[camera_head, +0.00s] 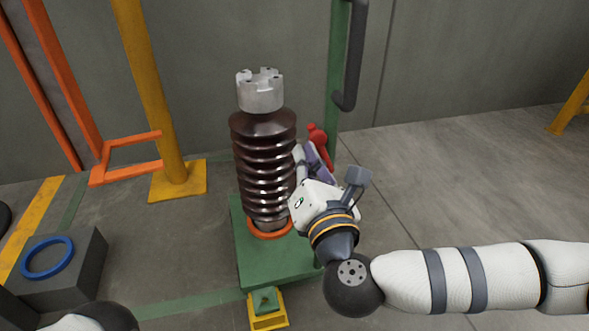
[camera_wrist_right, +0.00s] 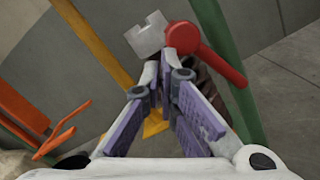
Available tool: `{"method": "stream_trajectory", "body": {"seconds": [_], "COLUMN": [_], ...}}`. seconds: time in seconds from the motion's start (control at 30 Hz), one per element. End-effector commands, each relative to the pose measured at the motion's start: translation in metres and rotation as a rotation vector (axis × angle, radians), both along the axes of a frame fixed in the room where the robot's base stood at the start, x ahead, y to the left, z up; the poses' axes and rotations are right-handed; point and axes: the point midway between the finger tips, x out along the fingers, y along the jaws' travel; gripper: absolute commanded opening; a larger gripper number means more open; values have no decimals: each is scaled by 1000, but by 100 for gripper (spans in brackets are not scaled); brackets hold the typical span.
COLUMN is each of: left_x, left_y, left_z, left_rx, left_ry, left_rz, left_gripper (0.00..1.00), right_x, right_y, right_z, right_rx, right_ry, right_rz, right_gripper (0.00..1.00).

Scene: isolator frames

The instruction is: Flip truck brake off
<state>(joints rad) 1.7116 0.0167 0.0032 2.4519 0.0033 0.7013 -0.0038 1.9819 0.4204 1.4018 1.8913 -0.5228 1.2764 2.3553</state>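The truck is a green cart with a green base plate (camera_head: 275,255), a green upright post (camera_head: 336,90) and a dark handle. A red lever with a round end (camera_head: 318,136) sits by the post, just behind my right gripper. It shows large in the right wrist view (camera_wrist_right: 215,55), at and beyond the fingertips. My right gripper (camera_head: 311,158) has purple-padded fingers, which stand apart with a gap between them (camera_wrist_right: 166,80). Nothing shows between the pads. I cannot tell whether a fingertip touches the lever. My left gripper is out of view.
A brown ribbed insulator (camera_head: 265,165) with a silver cap stands on the cart, close beside my right gripper. A yellow post (camera_head: 150,90) and orange frame (camera_head: 125,155) stand left. A dark block with a blue ring (camera_head: 48,258) lies lower left. The floor at right is clear.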

Motion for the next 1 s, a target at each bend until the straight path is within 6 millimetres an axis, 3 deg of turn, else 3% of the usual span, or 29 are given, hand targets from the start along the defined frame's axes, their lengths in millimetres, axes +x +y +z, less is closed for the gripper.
{"method": "stream_trajectory", "body": {"seconds": [0.1,0.5,1.0], "left_x": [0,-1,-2], "left_y": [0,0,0], "left_z": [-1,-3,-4], "left_rx": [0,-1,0], "left_ry": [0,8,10], "left_rz": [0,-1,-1], "left_gripper": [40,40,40], "right_x": [4,10,12], "right_y": [-8,-29,-35], "right_z": [11,21,23], "right_rx": [3,123,121], "right_ry": [-9,36,36], "right_rz": [0,-2,0], "right_gripper": [0,0,0]}}
